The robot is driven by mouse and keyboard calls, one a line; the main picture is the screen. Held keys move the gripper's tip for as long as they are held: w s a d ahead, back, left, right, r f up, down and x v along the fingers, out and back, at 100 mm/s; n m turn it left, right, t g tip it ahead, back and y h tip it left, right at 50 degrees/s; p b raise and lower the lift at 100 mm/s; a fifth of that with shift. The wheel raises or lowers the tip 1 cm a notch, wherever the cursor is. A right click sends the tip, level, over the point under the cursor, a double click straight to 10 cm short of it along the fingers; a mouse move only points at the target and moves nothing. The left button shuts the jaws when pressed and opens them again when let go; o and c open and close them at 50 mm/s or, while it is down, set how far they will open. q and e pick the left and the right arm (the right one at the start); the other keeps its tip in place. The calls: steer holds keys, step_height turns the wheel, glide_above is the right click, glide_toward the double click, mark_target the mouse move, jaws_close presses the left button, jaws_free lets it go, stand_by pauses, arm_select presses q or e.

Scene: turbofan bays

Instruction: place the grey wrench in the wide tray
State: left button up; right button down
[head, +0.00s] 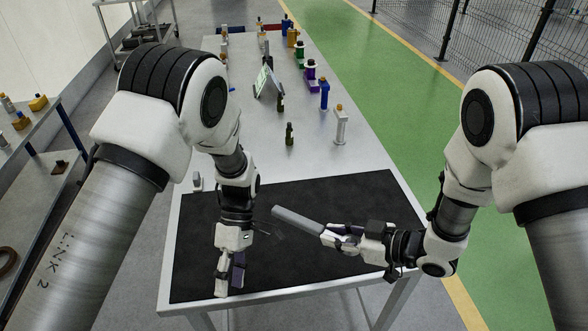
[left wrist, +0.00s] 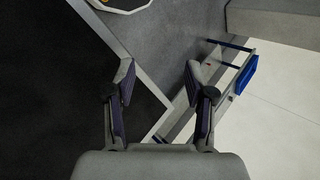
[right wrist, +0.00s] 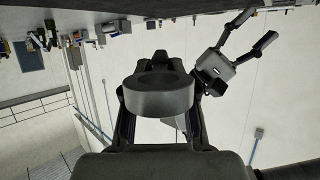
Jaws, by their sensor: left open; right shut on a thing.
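A long grey bar-like thing, which I take to be the grey wrench (head: 298,220), is held in my right gripper (head: 327,236) above the black mat. It sticks out leftward in the head view. In the right wrist view its rounded grey end (right wrist: 160,97) sits between the fingers. My left gripper (head: 230,280) is open and empty over the front left of the mat; its spread fingers also show in the left wrist view (left wrist: 158,85) near the table edge. I cannot make out the wide tray in any view.
The black mat (head: 340,200) covers the near table and looks bare. Small bottles (head: 289,134), a white stand (head: 341,125) and a propped panel (head: 267,82) stand farther back. Side shelving (head: 35,125) is at the left; a green floor lane (head: 400,110) is at the right.

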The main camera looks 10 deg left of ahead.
arm_select(q)
steer(key=w+d+r+m+t+h, duration=0.1)
steer(key=w+d+r+t+h, duration=0.15)
steer(key=w+d+r, duration=0.4)
arm_select(e)
steer(key=shift+s, duration=0.1)
arm_select(q)
steer(key=m+t+h, duration=0.2)
steer(key=t, duration=0.2)
glide_toward(315, 228)
steer(key=shift+n, duration=0.3)
steer(key=x, duration=0.2)
steer(key=w+x, duration=0.1)
steer(key=x, duration=0.2)
steer(key=w+x, duration=0.1)
steer(key=x, duration=0.2)
steer(key=shift+a+f, duration=0.2)
steer(key=shift+f, duration=0.2)
jaws_close()
arm_select(e)
steer(key=c, duration=0.8)
jaws_free()
steer(key=shift+c, duration=0.2)
